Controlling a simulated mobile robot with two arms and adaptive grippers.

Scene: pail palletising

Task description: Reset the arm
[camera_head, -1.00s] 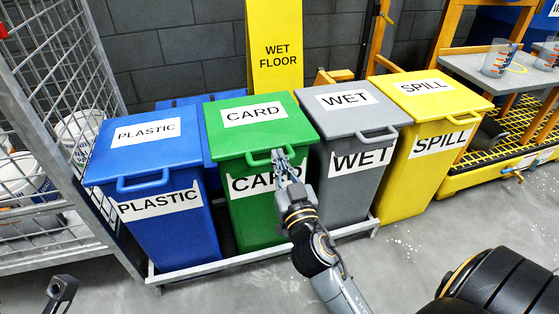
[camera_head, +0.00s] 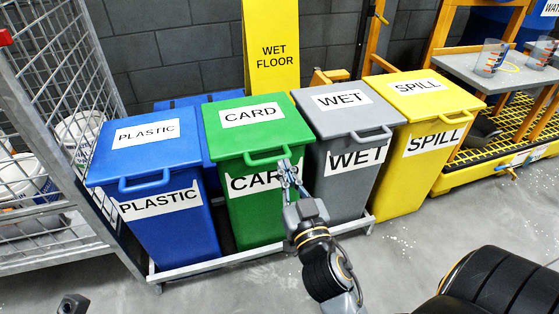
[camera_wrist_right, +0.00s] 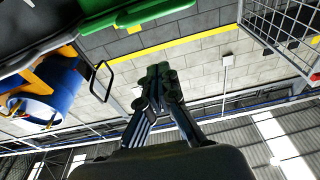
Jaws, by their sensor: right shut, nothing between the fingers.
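My right gripper (camera_head: 288,172) is shut and empty in front of the green CARD bin (camera_head: 259,211), just below its lid handle. I cannot tell whether it touches the bin. In the right wrist view the fingers (camera_wrist_right: 161,88) are closed together against the far wall, with a green lid edge at the top. Part of my left arm (camera_head: 72,304) may show at the bottom left of the head view; its fingers cannot be made out.
A blue PLASTIC bin (camera_head: 150,160), a grey WET bin (camera_head: 345,187) and a yellow SPILL bin (camera_head: 405,185) flank the green one. A mesh cage (camera_head: 50,90) with white pails stands left. A yellow wet floor sign (camera_head: 272,75) stands behind. The front floor is partly clear.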

